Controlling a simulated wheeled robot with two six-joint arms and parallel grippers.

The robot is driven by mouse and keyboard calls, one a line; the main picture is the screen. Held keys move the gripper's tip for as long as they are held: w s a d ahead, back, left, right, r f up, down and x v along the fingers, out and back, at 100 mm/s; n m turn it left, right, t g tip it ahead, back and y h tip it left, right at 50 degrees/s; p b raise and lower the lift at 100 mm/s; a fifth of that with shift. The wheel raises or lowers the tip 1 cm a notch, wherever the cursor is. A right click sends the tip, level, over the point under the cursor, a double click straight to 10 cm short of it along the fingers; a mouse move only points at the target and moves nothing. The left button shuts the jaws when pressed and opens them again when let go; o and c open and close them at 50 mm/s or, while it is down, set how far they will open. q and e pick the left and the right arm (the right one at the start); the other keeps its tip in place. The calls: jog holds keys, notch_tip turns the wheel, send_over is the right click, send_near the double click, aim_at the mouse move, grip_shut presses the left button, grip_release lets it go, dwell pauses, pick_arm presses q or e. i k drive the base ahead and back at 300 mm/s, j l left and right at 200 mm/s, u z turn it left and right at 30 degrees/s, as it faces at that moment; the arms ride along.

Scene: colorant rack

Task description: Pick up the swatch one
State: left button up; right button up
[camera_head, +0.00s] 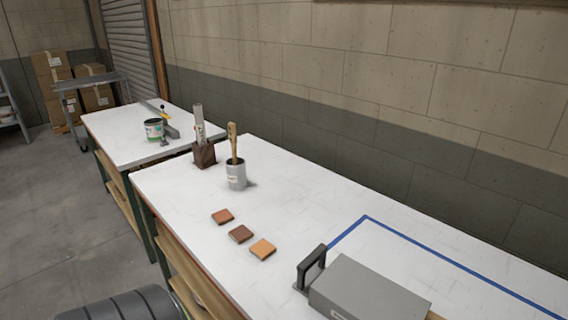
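Three small square swatches lie flat in a slanting row on the white worktop (310,195). The farthest is a reddish-orange swatch (222,216), the middle one is a dark brown swatch (241,234), and the nearest is a light orange swatch (263,249). They are apart from each other. I see no number on them, so I cannot tell which is swatch one. Neither of my grippers is in view.
A grey box-like device (368,290) with a black handle (312,266) stands right of the swatches, inside blue tape lines (430,251). Behind the swatches stand a grey cup (236,177) with a brush and a brown holder (204,155). The worktop around the swatches is clear.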

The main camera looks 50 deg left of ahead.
aim_at(262, 250)
jog(key=k+u, duration=0.2)
jog(key=u, duration=1.45)
jog(key=i, duration=0.05)
